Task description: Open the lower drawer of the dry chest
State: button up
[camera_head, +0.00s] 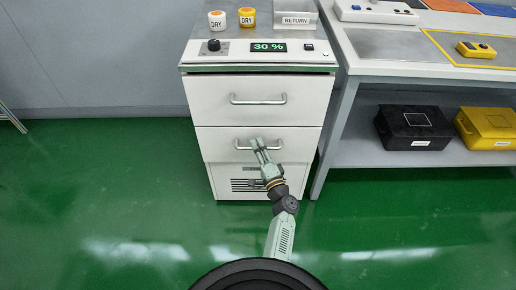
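The dry chest (202,105) is a white cabinet against the wall with two drawers and a vent grille at the bottom. Its upper drawer (215,110) is shut. Its lower drawer (225,153) looks flush with the front. My gripper (257,144) overlaps the handle's middle in this view. The two fingers look close together; whether they grip the bar cannot be told.
Two jars marked DRY (217,20) (247,17) and a RETURN tray (296,20) stand on the chest. A readout (269,47) shows 30 %. Right of the chest is a bench (385,43); black (413,127) and yellow (487,127) boxes sit on its shelf. Green floor in front is clear.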

grip_shut()
dwell(0.6)
